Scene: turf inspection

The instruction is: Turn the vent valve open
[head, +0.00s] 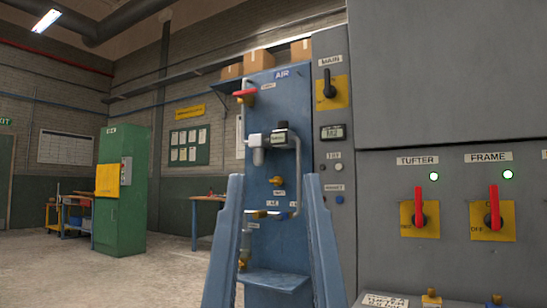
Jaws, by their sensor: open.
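The blue panel marked AIR (262,110) stands in the middle of the head view, on splayed blue legs. A red handle (245,92) lies across near its top left, and a small brass-yellow fitting (277,181) sits mid-height above a small label. Another brass fitting (243,264) is at the lower left, partly hidden by the left leg. The small labels are too blurred to tell which fitting is the vent valve. My gripper is not in view.
A filter unit with a gauge (266,142) sticks out of the panel. The grey cabinet on the right carries red TUFTER (420,205) and FRAME (494,208) switches and a black MAIN switch (328,85). A green cabinet (120,190) stands left. Floor (130,275) is open at front left.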

